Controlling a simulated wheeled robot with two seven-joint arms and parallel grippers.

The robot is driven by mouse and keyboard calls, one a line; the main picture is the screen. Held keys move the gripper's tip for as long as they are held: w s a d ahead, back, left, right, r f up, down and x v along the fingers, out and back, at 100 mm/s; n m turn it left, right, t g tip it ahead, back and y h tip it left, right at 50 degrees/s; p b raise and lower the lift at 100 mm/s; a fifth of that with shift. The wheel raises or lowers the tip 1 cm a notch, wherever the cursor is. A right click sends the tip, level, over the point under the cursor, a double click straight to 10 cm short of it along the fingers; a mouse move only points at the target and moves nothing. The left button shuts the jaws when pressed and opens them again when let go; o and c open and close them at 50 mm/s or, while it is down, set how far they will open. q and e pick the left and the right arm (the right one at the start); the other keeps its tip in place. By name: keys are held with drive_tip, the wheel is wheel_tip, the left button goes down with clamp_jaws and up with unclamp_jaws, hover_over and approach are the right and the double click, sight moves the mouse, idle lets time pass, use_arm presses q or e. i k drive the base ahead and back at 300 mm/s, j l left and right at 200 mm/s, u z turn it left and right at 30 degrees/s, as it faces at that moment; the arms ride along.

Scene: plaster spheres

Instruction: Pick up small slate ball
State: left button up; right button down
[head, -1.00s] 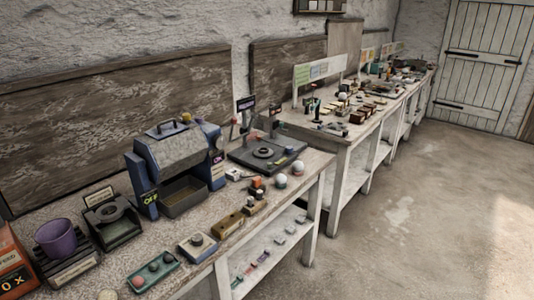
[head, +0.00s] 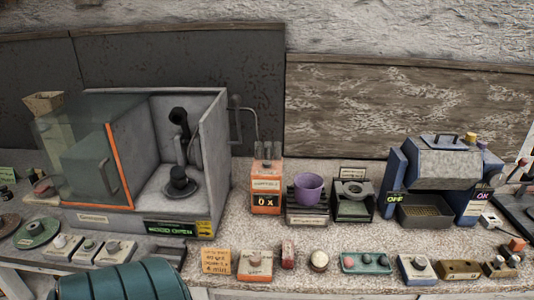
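Several small balls sit on holders along the bench's front, and I cannot tell for sure which is the small slate ball. A green tray (head: 375,269) holds a few small balls, including a dark grey-green one (head: 367,259) in the middle and a reddish one (head: 348,262) at its left. A greyish ball (head: 420,263) rests on a blue-edged white block right of the tray. More small dark balls sit on white blocks (head: 73,250) at the left. Neither of my grippers is in view.
A grey hood (head: 215,150) with an orange-edged glass door stands at the left of the bench. A purple cup (head: 308,187) and a blue-grey machine (head: 445,165) stand at the back. A teal ribbed rounded thing (head: 120,282) fills the lower left foreground.

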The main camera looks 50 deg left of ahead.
sight(178, 172)
drive_tip(key=u, duration=2.35)
drive_tip(key=k+l, duration=0.2)
drive_tip(key=l, duration=0.15)
drive_tip(key=k+l, duration=0.25)
drive_tip(key=l+z, duration=0.05)
drive_tip(key=l, duration=0.05)
